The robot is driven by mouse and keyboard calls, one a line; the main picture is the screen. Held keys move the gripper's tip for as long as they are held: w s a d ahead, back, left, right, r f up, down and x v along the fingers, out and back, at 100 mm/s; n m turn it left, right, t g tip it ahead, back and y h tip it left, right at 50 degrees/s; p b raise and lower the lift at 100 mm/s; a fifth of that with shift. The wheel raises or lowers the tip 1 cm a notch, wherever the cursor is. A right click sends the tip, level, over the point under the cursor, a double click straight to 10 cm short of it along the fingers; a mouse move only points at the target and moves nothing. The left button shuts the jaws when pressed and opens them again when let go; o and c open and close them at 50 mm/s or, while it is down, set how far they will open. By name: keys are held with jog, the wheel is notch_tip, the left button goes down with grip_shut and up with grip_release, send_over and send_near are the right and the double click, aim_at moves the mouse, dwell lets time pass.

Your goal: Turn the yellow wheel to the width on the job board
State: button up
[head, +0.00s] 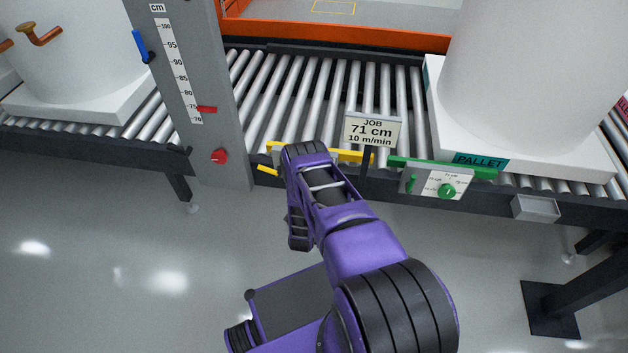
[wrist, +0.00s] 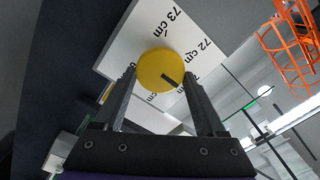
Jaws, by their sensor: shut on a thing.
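The yellow wheel (wrist: 157,62) is a round knob with a short black mark, in the wrist view. It sits on a white dial plate (wrist: 122,45) printed with widths in cm. My gripper (wrist: 160,74) has a finger on each side of the wheel and is shut on it. The mark points to the lower right, below the "72 cm" label; "73 cm" stands above the wheel. Other labels are partly hidden by the fingers and wheel. In the head view my arm hides the wheel. The job board (head: 372,131) reads "71 cm, 10 m/min".
Yellow bar (head: 352,156) runs along the roller conveyor (head: 330,90) edge. A grey post (head: 185,85) with a cm scale stands left. Floor in front is clear.

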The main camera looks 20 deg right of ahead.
dwell(0.3)
jog(key=o, duration=1.3)
jog(key=shift+a, duration=0.1)
